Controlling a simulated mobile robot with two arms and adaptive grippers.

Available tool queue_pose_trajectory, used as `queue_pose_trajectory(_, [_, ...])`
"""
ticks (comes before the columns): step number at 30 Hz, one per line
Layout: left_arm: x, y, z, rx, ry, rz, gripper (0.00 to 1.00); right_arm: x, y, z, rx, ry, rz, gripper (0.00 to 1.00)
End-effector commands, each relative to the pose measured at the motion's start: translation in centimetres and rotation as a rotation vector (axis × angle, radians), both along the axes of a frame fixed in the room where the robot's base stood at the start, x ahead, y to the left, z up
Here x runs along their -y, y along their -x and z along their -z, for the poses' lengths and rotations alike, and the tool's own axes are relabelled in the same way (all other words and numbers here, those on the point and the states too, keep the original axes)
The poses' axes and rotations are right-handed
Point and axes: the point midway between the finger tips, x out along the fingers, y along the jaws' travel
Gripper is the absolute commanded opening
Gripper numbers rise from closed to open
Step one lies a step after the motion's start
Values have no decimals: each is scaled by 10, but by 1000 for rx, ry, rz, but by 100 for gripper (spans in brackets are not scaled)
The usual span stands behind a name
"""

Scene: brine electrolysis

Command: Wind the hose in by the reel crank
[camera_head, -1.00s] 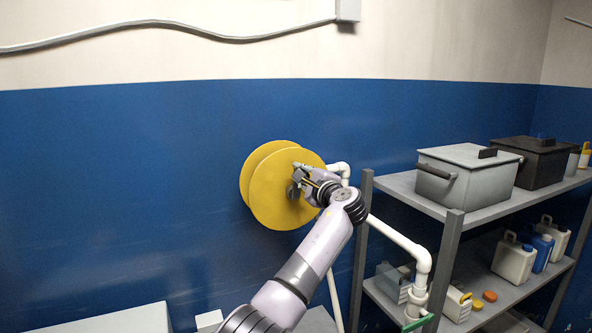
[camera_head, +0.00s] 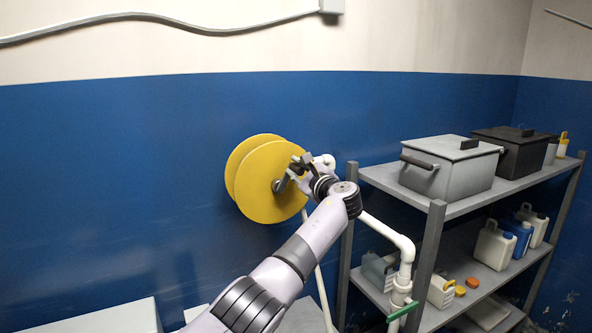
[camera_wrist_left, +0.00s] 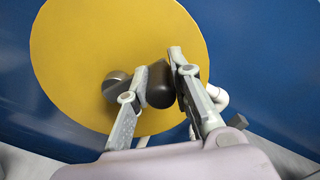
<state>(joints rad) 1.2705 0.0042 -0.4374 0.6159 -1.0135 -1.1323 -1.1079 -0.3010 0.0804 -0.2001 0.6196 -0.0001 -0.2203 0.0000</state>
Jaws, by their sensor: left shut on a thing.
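The yellow hose reel (camera_head: 262,190) is on the blue wall, with two round flanges. It fills much of the left wrist view (camera_wrist_left: 75,65). Its grey hub (camera_wrist_left: 115,85) shows near the middle of the front flange. My left gripper (camera_head: 298,170) is at the upper right part of the reel face. In the left wrist view, its two fingers (camera_wrist_left: 155,85) are closed around the dark crank handle (camera_wrist_left: 158,88). The crank arm is mostly hidden behind the fingers. A pale hose (camera_head: 318,270) hangs down below the reel. My right gripper is not in view.
A grey shelf rack (camera_head: 432,235) stands to the right, with a grey lidded box (camera_head: 450,172), a black box (camera_head: 520,155) and several jugs. A white pipe (camera_head: 385,230) with a green valve handle (camera_head: 402,311) runs between reel and rack. White box tops lie low at the left.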

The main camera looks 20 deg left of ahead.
Motion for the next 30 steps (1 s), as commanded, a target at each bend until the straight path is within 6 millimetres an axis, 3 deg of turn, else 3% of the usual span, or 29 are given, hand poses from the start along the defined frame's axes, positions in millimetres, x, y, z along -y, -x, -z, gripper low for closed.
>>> queue_pose_trajectory(7, [1, 0, 4, -4, 4, 0, 0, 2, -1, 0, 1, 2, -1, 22])
queue_pose_trajectory(8, [1, 0, 4, -4, 4, 0, 21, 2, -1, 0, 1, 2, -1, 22])
queue_pose_trajectory(16, [0, 0, 2, -2, 3, -1, 39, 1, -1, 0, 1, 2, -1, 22])
queue_pose_trajectory(30, [7, 4, 2, 1, 2, 2, 41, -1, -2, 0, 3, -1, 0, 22])
